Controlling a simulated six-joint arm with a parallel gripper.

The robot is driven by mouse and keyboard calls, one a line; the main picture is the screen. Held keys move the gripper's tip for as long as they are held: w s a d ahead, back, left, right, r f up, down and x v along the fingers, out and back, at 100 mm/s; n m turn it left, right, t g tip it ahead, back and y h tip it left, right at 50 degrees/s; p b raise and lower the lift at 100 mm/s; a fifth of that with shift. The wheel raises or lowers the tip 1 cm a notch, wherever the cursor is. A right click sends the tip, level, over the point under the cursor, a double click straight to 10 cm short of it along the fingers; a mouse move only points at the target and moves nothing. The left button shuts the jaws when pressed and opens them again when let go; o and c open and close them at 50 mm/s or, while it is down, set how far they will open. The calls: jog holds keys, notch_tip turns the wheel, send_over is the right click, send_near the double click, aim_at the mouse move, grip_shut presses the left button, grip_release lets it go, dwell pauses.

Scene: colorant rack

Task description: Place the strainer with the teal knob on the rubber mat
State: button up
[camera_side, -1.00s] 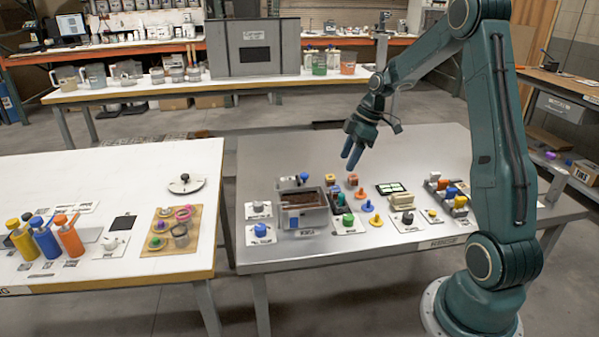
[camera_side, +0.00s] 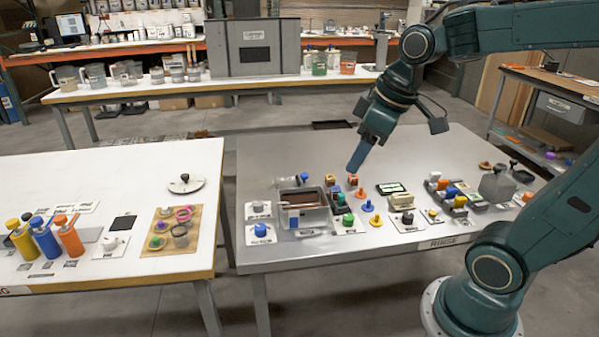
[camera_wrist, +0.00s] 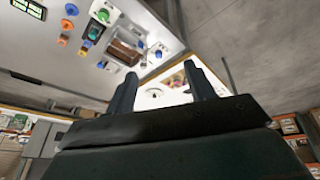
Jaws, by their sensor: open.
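A small piece with a teal-green knob (camera_side: 155,242) stands on the front left of the wooden board (camera_side: 189,246) on the white table. It is too small for me to make out the strainer body. A dark square (camera_side: 123,223), which looks like the rubber mat, lies flat and bare left of the board. My gripper (camera_side: 355,165) is over the steel table, well right of the board, pointing down. In the wrist view my gripper (camera_wrist: 160,72) has its two fingers wide apart with nothing between them. The board shows only partly behind a finger there.
Purple- and pink-topped pieces and a grey cup (camera_side: 180,235) share the board. Coloured bottles (camera_side: 46,241) stand left of the mat. A grey bin (camera_side: 302,217) and several small knobbed items crowd the steel table below my gripper. A gap separates the two tables.

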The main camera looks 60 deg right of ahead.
jog(key=s+a+m+t, duration=0.1)
jog(key=s+a+m, duration=0.1)
jog(key=s, duration=0.6)
jog(key=shift+s+a+f+m, duration=0.2)
jog(key=shift+a+m, duration=0.1)
jog(key=shift+a, duration=0.4)
